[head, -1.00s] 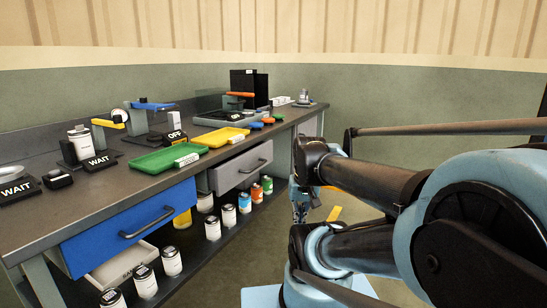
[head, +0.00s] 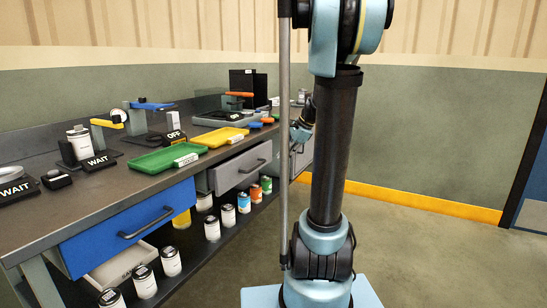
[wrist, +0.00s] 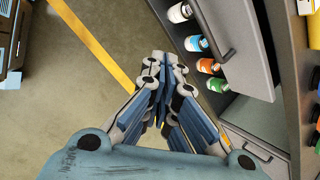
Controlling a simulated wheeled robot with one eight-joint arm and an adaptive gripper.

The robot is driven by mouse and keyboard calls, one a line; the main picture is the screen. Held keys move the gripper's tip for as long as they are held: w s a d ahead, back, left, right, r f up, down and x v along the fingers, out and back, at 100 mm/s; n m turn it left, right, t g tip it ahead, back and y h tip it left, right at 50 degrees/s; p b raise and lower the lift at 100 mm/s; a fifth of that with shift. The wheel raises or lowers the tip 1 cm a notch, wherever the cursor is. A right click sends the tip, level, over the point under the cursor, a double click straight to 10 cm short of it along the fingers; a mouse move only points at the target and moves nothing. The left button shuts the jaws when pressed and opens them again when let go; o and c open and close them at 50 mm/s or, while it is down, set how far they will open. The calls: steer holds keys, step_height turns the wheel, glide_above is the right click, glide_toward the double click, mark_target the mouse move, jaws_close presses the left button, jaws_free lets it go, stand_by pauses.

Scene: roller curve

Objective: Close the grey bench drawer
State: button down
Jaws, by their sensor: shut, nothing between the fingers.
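The grey bench drawer (head: 240,170) stands pulled out under the bench top in the head view, with a dark bar handle on its front. In the wrist view the grey drawer (wrist: 250,62) is at upper right, its handle facing left. My gripper (wrist: 165,58) is shut and empty in the wrist view, to the left of the drawer front and apart from it. In the head view my gripper (head: 299,132) shows only partly beside the far end of the bench; my upright arm hides some of that area.
A blue drawer (head: 130,225) is nearer on the same bench. Several cans (head: 244,203) stand on the low shelf below. Green (head: 168,160) and yellow (head: 221,137) trays lie on the bench top. The floor (head: 420,235) to the right is clear.

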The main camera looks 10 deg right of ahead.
steer(key=w+d+f+m+t+y, duration=0.1)
steer(key=w+d+m, duration=0.3)
steer(key=w, duration=0.5)
steer(key=w+d+f+m+t+y, duration=0.1)
steer(key=w+d+m, duration=0.35)
steer(key=w, duration=0.35)
glide_toward(267, 159)
steer(key=shift+x, duration=2.3)
steer(key=shift+d, duration=0.1)
